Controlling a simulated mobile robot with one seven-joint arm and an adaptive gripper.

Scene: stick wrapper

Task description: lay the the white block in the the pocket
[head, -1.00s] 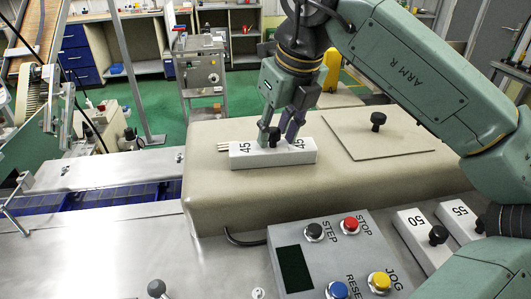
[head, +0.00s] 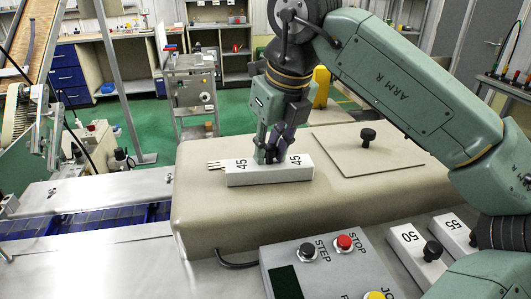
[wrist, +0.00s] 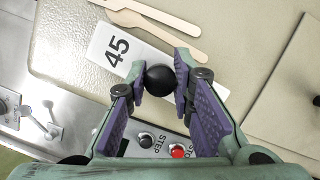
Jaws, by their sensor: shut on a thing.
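The white block (head: 262,177), marked 45, is on top of the cream housing. A gap under it cannot be made out. My gripper (head: 272,158) is over its middle, fingers pointing down, shut on its black knob. The wrist view shows the block (wrist: 95,60) and the round black knob (wrist: 160,79) between my two purple-padded fingertips (wrist: 160,82). Light wooden sticks (head: 214,165) show at the block's left end in the head view. They also lie beside the block in the wrist view (wrist: 165,20). I cannot make out the pocket in either view.
The cream housing (head: 225,220) carries a flat lid (head: 385,152) with a black knob, right of the block. A control box (head: 330,260) with buttons stands in front. Other white blocks, marked 50 (head: 415,250) and 55 (head: 452,232), lie at the right. Bare metal table is at left.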

